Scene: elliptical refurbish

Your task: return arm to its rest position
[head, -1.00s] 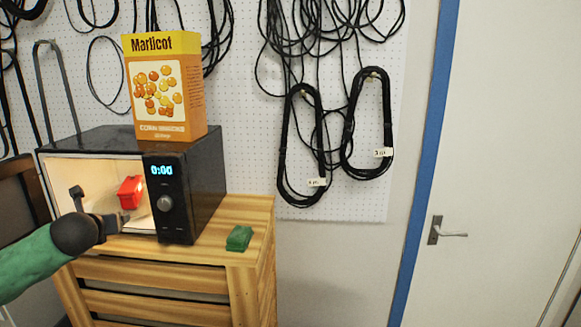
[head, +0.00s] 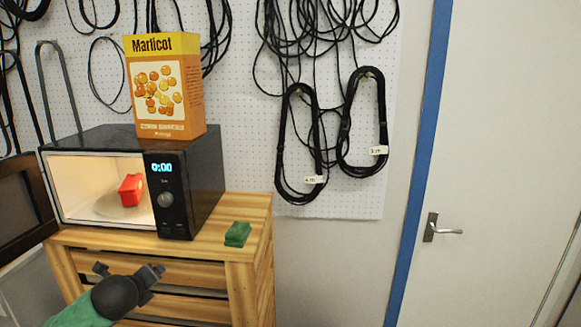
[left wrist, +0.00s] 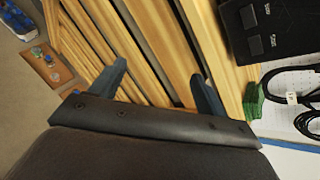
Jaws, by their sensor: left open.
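My left gripper (head: 129,271) is low in front of the wooden drawer cabinet (head: 236,262), below the microwave. It is open and empty; its two fingers stand apart in the left wrist view (left wrist: 160,85), pointing at the drawer fronts. The black microwave (head: 190,180) stands on the cabinet with its door (head: 22,195) swung open to the left. A red object (head: 131,188) rests inside on the round plate of the lit microwave. My right gripper is not in view.
A yellow cereal box (head: 165,90) stands on the microwave. A green block (head: 237,234) lies on the cabinet top at right, and shows in the left wrist view (left wrist: 252,100). Black cables hang on the white pegboard (head: 240,120). A door (head: 500,150) is at far right.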

